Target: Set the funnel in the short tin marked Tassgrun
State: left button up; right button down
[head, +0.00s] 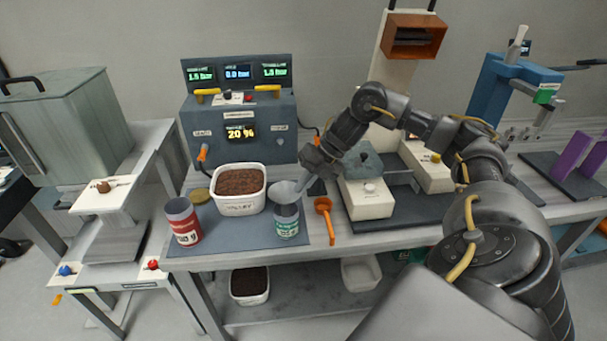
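A pale grey funnel (284,191) is over the mouth of a short tin with a green label (287,228); the label is too small to read surely. The funnel looks tilted, and I cannot tell whether its spout is inside the tin. My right gripper (305,184) comes down from the upper right and appears shut on the funnel's right edge. A taller tin with a red label (184,226) stands to the left on the same dark mat. My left gripper is not in view.
A white tub of brown granules (239,204) stands just behind the tins, with a round tan lid (199,195) beside it. An orange scoop (325,216) lies to the right of the green tin.

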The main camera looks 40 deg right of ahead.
jog(key=shift+f+b, duration=1.2)
jog(key=shift+f, duration=0.85)
jog(key=c, duration=2.1)
grip_release()
jog(key=shift+c, duration=0.2)
jog(key=o, duration=0.5)
jog(key=shift+o, duration=0.2)
notch_tip(320, 180, up, 8)
jog(key=p, duration=0.7)
